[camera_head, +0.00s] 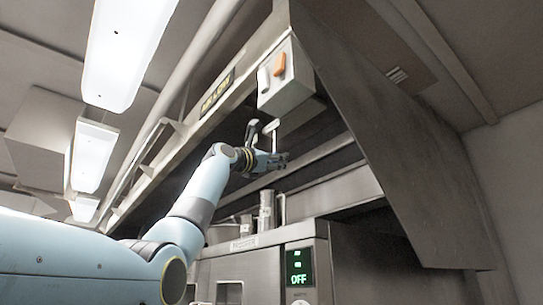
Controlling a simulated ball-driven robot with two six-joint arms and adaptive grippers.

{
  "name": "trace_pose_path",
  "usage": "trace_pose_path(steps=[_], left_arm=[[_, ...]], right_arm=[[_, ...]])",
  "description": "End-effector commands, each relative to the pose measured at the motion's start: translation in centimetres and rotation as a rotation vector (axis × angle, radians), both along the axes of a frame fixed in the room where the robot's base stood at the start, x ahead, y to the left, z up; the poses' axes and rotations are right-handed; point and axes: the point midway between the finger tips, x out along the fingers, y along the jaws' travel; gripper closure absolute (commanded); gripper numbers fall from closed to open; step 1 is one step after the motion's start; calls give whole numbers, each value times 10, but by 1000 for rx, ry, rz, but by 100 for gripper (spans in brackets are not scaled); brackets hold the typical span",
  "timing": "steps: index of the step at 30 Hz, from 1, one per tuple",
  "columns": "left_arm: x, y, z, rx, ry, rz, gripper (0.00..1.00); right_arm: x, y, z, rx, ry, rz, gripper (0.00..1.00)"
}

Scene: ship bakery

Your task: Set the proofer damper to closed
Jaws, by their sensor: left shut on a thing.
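My left gripper (272,150) is raised below a grey box on the hood and is shut on a small pale handle (271,126). The handle is small and partly hidden by the gripper, so I cannot tell whether it is the damper's or how it is set. The proofer (262,240) seems to be the steel cabinet below, with a faint label along its top front edge. My right gripper is not in view.
The grey box (285,95) carries a white lever (263,79) and an orange lever (280,64). A sloping steel hood (390,130) hangs at right. A display (299,266) reads OFF. Metal canisters (266,208) stand behind the cabinet's top edge.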

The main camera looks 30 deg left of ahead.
Motion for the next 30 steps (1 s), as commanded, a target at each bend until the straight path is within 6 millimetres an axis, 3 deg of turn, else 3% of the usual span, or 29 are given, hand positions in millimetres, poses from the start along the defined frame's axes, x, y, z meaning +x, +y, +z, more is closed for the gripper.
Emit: trace_pose_path(steps=[8,9,16,26,30], left_arm=[[2,-2,-5,3,10,-4,100],[2,-2,-5,4,9,-4,75],[1,-2,-3,2,6,-3,45],[-2,0,-2,2,2,-1,44],[-14,4,-7,3,0,2,44]], right_arm=[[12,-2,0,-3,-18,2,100],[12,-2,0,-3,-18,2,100],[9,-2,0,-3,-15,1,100],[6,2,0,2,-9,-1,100],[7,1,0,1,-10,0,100]])
